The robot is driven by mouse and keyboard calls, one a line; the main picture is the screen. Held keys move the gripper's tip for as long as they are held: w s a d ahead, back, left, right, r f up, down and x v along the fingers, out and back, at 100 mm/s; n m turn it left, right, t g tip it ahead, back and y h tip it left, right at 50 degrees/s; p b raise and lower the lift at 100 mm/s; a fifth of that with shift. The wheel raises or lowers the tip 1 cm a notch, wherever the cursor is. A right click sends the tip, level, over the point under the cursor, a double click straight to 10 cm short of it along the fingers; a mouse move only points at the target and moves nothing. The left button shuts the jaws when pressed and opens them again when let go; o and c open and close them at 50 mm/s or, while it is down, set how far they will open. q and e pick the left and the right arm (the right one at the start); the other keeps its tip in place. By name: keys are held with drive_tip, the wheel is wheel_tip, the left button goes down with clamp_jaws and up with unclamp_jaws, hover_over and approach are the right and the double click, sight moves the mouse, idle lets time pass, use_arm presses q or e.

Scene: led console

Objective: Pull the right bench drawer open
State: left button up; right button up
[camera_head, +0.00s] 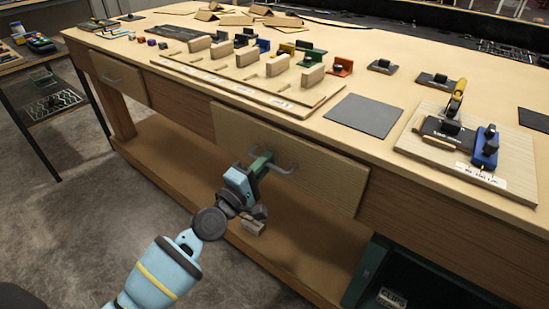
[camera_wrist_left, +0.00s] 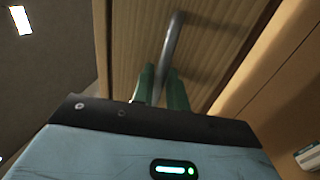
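The right bench drawer (camera_head: 325,178) has a pale wooden front under the bench top. I see no clear gap behind its front. Its grey bar handle (camera_head: 287,169) also shows in the left wrist view (camera_wrist_left: 174,42). My left gripper (camera_head: 262,162) is at the handle, with its green fingers (camera_wrist_left: 162,85) on either side of the bar. The bar fills the space between the fingers, so the gripper looks shut on it. The gripper hides part of the handle in the head view. My right gripper is not in view.
A left drawer (camera_head: 120,80) sits farther along the bench. The bench top (camera_head: 375,88) bears a board of wooden blocks (camera_head: 245,80), a grey mat (camera_head: 363,115) and a console board (camera_head: 470,150). A lower shelf (camera_head: 180,160) runs below. A dark green cabinet (camera_head: 367,272) stands underneath at right.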

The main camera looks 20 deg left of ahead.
use_arm(q)
drive_tip(key=shift+w+d, duration=0.1)
drive_tip(key=shift+w, duration=0.1)
drive_tip(key=shift+r, duration=0.1)
drive_tip(key=shift+s, duration=0.1)
clamp_jaws()
